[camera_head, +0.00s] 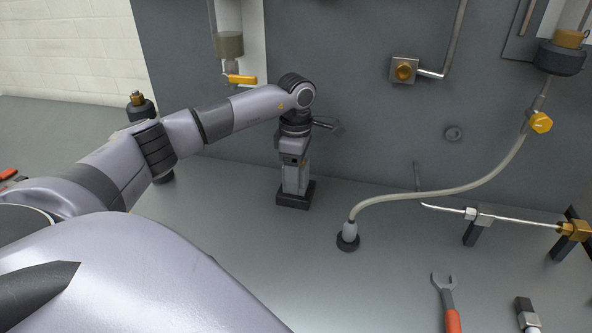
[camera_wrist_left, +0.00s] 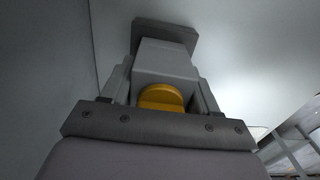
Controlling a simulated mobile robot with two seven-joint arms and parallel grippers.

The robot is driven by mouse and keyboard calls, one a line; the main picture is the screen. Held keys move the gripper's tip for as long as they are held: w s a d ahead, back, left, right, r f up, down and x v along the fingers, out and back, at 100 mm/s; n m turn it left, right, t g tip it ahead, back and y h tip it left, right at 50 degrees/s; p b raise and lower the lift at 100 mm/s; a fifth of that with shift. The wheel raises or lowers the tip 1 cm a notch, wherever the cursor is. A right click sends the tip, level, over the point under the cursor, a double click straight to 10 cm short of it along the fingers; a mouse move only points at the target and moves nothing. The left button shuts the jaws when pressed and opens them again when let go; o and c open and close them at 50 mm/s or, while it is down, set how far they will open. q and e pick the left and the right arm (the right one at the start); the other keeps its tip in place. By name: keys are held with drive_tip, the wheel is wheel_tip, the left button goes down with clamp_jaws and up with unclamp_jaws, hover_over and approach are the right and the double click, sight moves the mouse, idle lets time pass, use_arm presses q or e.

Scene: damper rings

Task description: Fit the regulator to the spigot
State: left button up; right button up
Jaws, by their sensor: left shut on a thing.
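My left gripper (camera_head: 295,164) points down at the bench near the back panel. It is shut on a light grey block, which I take to be the regulator (camera_head: 293,182). In the left wrist view the regulator (camera_wrist_left: 166,60) sits between the two fingers, with a round yellow part (camera_wrist_left: 161,97) on the near side. Its far end meets a dark square base (camera_head: 294,201) on the bench; I cannot tell whether it is seated in it. Which fitting is the spigot is unclear; a small round grey fitting (camera_head: 453,133) sticks out of the panel. My right gripper is not in view.
A flexible hose (camera_head: 440,191) runs from a dark foot (camera_head: 347,241) up to a yellow valve (camera_head: 541,122). A thin pipe (camera_head: 520,219) rests on black stands at right.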

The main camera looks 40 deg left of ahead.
use_arm(q)
drive_tip(key=o, duration=1.5)
drive_tip(key=shift+f, duration=0.1)
wheel_tip(320, 180, up, 7)
drive_tip(key=shift+r+b, duration=0.1)
drive_tip(key=shift+b, duration=0.25)
